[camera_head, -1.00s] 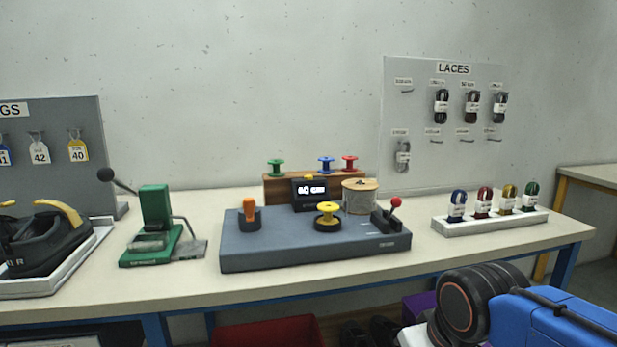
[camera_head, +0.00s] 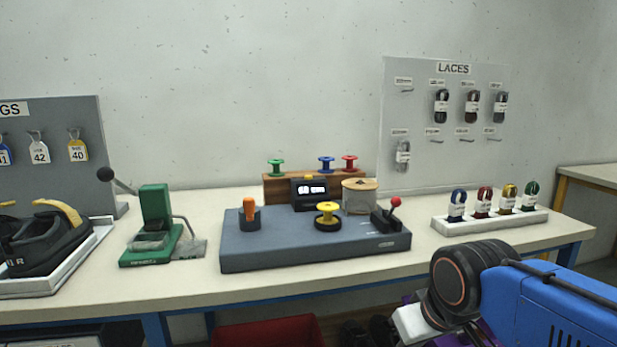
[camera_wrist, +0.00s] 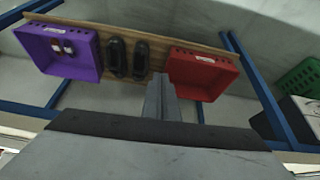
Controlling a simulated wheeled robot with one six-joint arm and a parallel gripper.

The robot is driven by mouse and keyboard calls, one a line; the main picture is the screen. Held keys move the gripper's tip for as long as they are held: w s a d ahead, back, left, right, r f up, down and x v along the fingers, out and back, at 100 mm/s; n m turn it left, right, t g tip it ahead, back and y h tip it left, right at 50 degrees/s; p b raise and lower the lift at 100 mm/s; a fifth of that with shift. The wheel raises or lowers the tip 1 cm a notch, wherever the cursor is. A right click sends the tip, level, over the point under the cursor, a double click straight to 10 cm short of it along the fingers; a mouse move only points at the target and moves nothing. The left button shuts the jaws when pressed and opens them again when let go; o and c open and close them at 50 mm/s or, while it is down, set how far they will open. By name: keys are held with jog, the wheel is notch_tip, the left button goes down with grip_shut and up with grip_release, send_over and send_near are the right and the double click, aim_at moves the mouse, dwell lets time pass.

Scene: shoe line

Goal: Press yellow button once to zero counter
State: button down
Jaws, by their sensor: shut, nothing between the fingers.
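The counter (camera_head: 309,194) is a black box with a lit white display, standing at the back edge of the grey base unit (camera_head: 290,254) on the bench. The display digits are too small to read surely. The yellow button (camera_head: 309,178) is a small cap on top of the counter. My gripper (camera_wrist: 163,88) shows in the wrist view with its grey fingers together and nothing between them. It points toward the shelf below the bench, well apart from the button. In the head view only my blue arm and its dark joint show at lower right; the fingers are hidden there.
A yellow spool (camera_head: 327,222), an orange-topped post (camera_head: 249,210) and a red-knobbed lever (camera_head: 394,205) stand on the base. A twine spool (camera_head: 359,197) is right of the counter. A green press (camera_head: 155,226) is left, a lace tray (camera_head: 490,222) right. Below are purple (camera_wrist: 62,68) and red crates (camera_wrist: 203,92).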

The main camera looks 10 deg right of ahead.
jog(key=w+a+r+n+t, duration=0.25)
jog(key=w+r+n, duration=0.25)
jog(key=w+r, duration=1.65)
notch_tip(320, 180, up, 12)
jog(key=n+t+y, duration=0.2)
jog(key=n, duration=0.4)
send_over(309, 177)
jog(key=shift+d+g, duration=0.2)
jog(key=shift+g, duration=0.05)
jog(key=shift+f, duration=0.15)
jog(key=shift+f, duration=4.35)
jog(key=shift+f, duration=0.2)
jog(key=shift+f, duration=0.2)
